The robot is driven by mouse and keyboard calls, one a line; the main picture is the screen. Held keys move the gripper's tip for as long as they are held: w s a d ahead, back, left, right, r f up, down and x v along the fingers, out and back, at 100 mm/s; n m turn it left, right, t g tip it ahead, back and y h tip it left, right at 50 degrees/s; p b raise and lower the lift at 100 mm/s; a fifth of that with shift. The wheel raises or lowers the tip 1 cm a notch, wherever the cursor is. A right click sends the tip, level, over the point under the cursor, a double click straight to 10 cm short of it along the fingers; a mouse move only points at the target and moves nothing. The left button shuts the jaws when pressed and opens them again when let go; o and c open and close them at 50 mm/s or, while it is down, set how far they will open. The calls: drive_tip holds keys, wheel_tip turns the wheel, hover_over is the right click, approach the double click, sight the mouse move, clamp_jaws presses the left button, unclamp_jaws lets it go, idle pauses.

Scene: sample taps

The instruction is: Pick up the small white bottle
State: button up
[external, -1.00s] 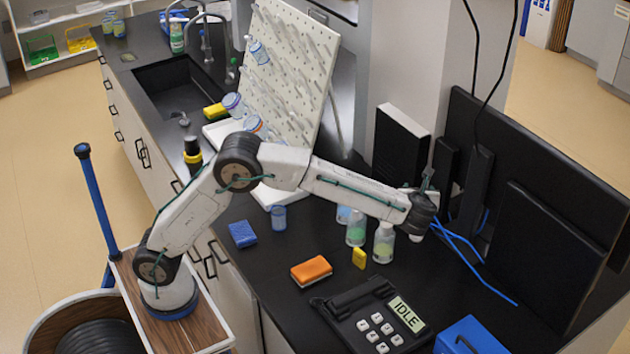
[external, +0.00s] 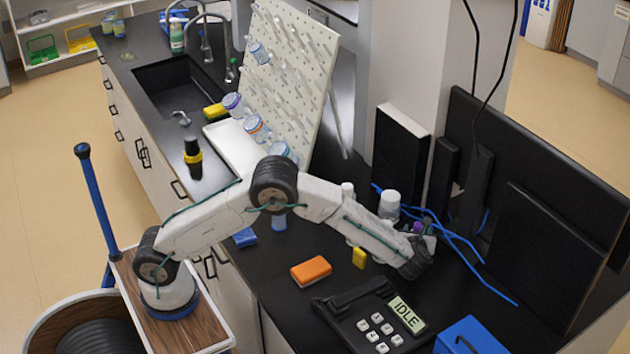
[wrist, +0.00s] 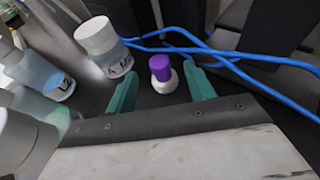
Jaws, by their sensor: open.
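The small white bottle (wrist: 164,86) has a purple cap and stands upright on the black bench in the wrist view. In the external view only its purple cap (external: 418,227) shows clearly, just behind my gripper, which hides most of the body. My gripper (wrist: 161,71) is open, with one teal finger on each side of the bottle in the picture. Gaps show between the bottle and both fingers. I cannot tell whether the fingertips are level with its body.
A larger white-capped bottle (wrist: 104,47) stands close to the left finger, with more bottles further left. Blue cables (wrist: 230,55) lie behind. An orange sponge (external: 311,271), a yellow block (external: 359,258) and a dark device reading IDLE (external: 375,318) are nearer the front.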

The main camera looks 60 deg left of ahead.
sight(418, 226)
drive_tip(key=x, duration=0.3)
drive_tip(key=shift+w+a, duration=0.2)
drive_tip(key=c, duration=1.1)
